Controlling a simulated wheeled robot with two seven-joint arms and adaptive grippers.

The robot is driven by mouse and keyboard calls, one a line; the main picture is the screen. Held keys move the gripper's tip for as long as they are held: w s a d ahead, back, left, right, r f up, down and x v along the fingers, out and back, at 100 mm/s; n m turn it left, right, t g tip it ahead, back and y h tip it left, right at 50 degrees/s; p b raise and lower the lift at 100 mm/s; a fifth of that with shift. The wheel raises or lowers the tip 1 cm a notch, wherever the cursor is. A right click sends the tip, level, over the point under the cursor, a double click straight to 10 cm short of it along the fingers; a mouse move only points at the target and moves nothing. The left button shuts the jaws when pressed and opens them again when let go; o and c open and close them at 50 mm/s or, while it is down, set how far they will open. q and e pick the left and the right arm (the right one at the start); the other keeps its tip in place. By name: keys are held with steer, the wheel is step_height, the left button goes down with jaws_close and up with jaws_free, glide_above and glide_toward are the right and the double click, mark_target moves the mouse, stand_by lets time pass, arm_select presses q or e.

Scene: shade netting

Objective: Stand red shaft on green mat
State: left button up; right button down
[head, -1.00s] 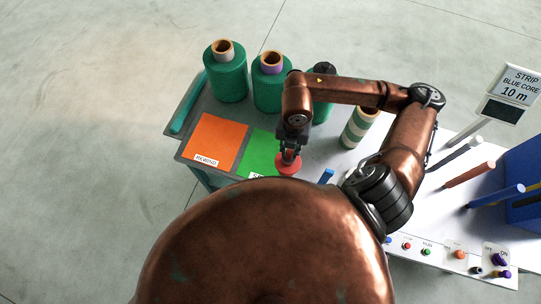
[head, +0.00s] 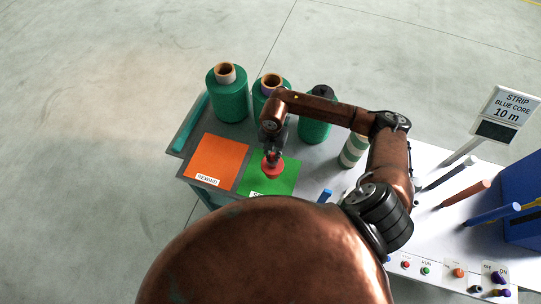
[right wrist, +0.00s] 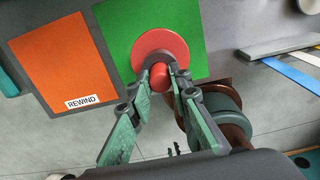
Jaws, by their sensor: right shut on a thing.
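The red shaft (head: 272,169) has a wide red disc and a narrow red stem. My right gripper (head: 272,153) is shut on the stem, as the right wrist view also shows with its fingertips (right wrist: 160,75) on either side. In that view the red disc (right wrist: 152,45) lies in front of the green mat (right wrist: 118,28). In the head view the shaft is over the upper part of the green mat (head: 285,180). I cannot tell whether the disc touches the mat. My left gripper is not in view.
An orange mat (head: 218,162) labelled REWIND lies left of the green one. Several green rolls (head: 228,100) stand behind.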

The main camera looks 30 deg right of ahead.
steer(key=shift+w+f, duration=0.8)
steer(key=shift+f, duration=0.05)
step_height(320, 180, down, 2)
steer(key=shift+f+p, duration=0.1)
steer(key=shift+p, duration=0.55)
steer(key=shift+f, duration=0.5)
steer(key=c, duration=1.8)
jaws_free()
steer(key=shift+o, duration=0.2)
